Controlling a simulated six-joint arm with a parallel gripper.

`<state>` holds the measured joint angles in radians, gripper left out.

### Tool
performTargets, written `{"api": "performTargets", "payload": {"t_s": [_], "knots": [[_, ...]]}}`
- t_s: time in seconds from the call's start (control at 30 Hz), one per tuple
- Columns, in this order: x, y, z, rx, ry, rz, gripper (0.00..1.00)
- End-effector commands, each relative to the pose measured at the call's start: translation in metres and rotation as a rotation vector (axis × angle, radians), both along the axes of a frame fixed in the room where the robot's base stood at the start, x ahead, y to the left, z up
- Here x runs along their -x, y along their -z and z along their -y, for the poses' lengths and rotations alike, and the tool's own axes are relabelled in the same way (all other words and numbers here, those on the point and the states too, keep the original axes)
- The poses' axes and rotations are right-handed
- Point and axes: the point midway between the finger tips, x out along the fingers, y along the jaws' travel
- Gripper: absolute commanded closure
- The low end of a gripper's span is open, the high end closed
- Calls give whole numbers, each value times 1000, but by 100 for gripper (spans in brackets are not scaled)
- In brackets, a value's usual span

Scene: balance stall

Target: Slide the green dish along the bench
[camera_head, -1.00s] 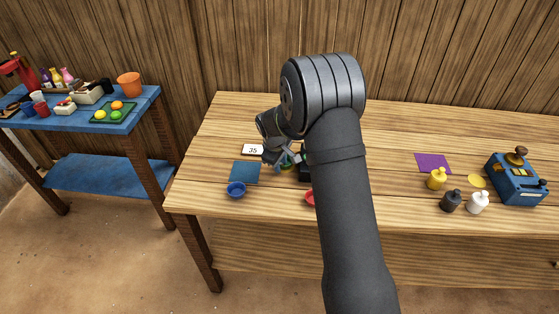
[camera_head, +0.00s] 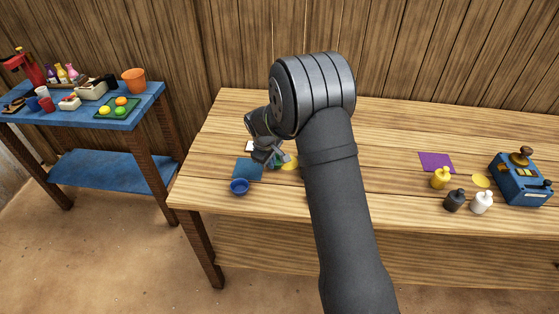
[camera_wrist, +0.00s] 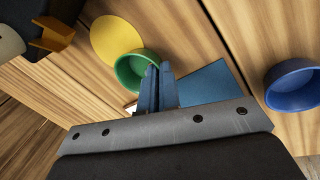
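The green dish (camera_wrist: 128,77) lies on the bench beside the yellow disc (camera_wrist: 113,36) in the wrist view, with its edge close to the blue square mat (camera_wrist: 208,84). My gripper (camera_wrist: 158,72) is low at the dish's mat-side edge, its two blue fingers almost together at the rim. They appear closed on the rim, though the contact is partly hidden. In the head view my gripper (camera_head: 274,158) covers most of the green dish; the yellow disc (camera_head: 290,162) shows to its right and the mat (camera_head: 247,169) to its left.
A blue dish (camera_wrist: 294,86) stands just past the mat, also in the head view (camera_head: 239,187). A white card (camera_head: 249,146) is partly hidden behind my gripper. Bottles, a purple square (camera_head: 436,162) and a blue device (camera_head: 520,181) are on the bench's right side.

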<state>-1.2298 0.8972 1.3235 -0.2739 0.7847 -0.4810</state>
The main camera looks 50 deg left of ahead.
Motion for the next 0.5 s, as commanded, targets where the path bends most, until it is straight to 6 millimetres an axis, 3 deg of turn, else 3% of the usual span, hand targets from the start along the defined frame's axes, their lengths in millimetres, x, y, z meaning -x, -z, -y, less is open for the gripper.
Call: {"api": "performTargets", "payload": {"t_s": [0.5], "knots": [[58,1,-28,2,-3,0,100]]}}
